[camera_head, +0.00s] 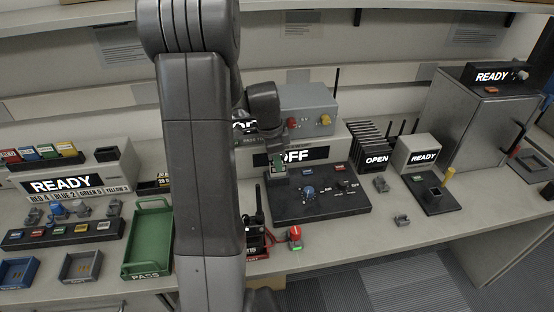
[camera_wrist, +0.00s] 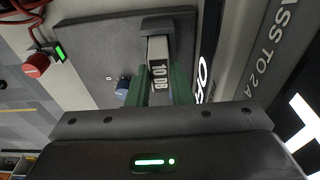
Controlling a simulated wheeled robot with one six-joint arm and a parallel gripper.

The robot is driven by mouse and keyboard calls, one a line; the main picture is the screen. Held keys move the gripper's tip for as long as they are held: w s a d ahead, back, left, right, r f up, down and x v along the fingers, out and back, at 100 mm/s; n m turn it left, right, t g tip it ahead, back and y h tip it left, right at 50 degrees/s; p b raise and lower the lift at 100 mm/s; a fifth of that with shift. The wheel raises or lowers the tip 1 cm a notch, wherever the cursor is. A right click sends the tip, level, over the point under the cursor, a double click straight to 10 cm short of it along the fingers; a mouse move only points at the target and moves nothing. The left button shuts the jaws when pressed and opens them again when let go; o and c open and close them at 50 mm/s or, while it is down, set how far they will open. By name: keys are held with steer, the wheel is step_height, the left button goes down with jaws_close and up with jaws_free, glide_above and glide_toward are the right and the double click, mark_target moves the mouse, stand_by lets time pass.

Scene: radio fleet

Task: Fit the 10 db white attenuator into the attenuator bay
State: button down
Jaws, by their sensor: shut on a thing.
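The white attenuator (camera_wrist: 158,62), marked "10 DB", is between the green fingers of my gripper (camera_wrist: 163,88) in the wrist view. The gripper is shut on it. Its far end meets a dark raised block (camera_wrist: 170,27) on the dark test panel (camera_wrist: 95,50), which looks like the attenuator bay. I cannot tell how deep it sits. In the head view my gripper (camera_head: 278,160) is over the back left of that panel (camera_head: 330,208), just above the block (camera_head: 275,176). The attenuator is mostly hidden there.
A blue knob (camera_head: 308,193) stands on the panel near the block. An "OFF" display (camera_head: 300,155) stands behind it. A green PASS tray (camera_head: 148,240) is at the left.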

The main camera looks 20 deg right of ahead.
steer(key=shift+f+b, duration=0.6)
steer(key=shift+f, duration=0.2)
steer(key=c, duration=1.2)
jaws_free()
step_height(320, 180, up, 14)
steer(key=a, duration=0.2)
steer(key=shift+w+f, duration=0.15)
steer(key=shift+w, duration=0.1)
steer(key=f, duration=0.4)
steer(key=d+f, duration=0.1)
steer(key=f, duration=0.4)
steer(key=d+f, duration=0.1)
steer(key=f, duration=0.3)
steer(key=shift+s+f, duration=0.25)
steer(key=shift+r+p, duration=0.25)
steer(key=shift+p, duration=0.15)
steer(key=shift+r, duration=0.15)
